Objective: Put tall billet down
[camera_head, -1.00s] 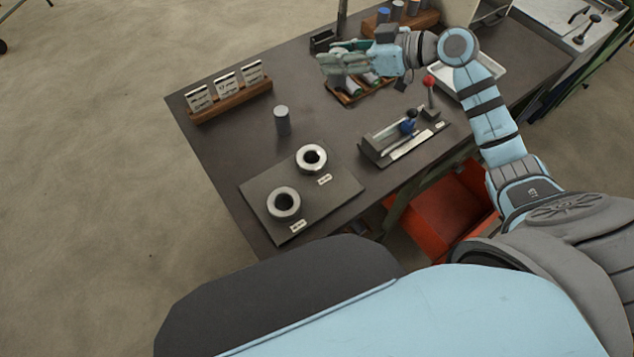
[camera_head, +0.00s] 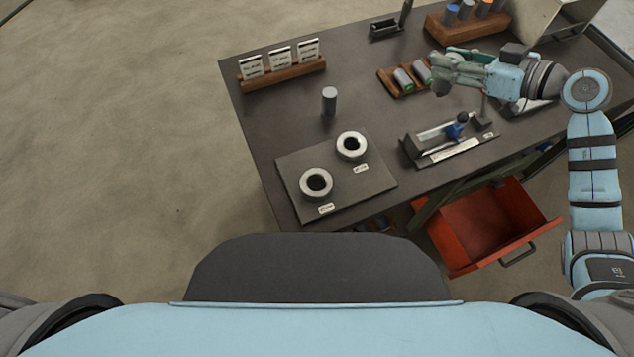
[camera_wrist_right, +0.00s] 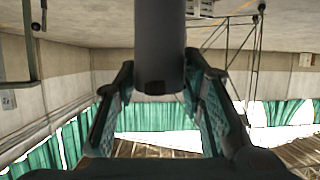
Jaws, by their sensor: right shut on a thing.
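The tall billet (camera_wrist_right: 160,45), a dark grey cylinder, is between the two fingers of my right gripper (camera_wrist_right: 160,98) in the right wrist view. The fingers are shut on it, and its lower end shows between them. In the head view my right gripper (camera_head: 440,74) is at the right side of the small wooden tray (camera_head: 388,84), above the table; the held billet is mostly hidden there. Another grey cylinder (camera_head: 329,101) stands upright on the table, left of the tray and apart from my gripper. My left gripper is not in view.
The dark table (camera_head: 300,118) has bare room around the standing cylinder. A plate (camera_head: 375,184) with two metal rings (camera_head: 352,145) is in front. A wooden card holder (camera_head: 283,76), a blue-handled fixture (camera_head: 450,138), a cylinder rack (camera_head: 470,28) and an open red drawer (camera_head: 485,225) surround it.

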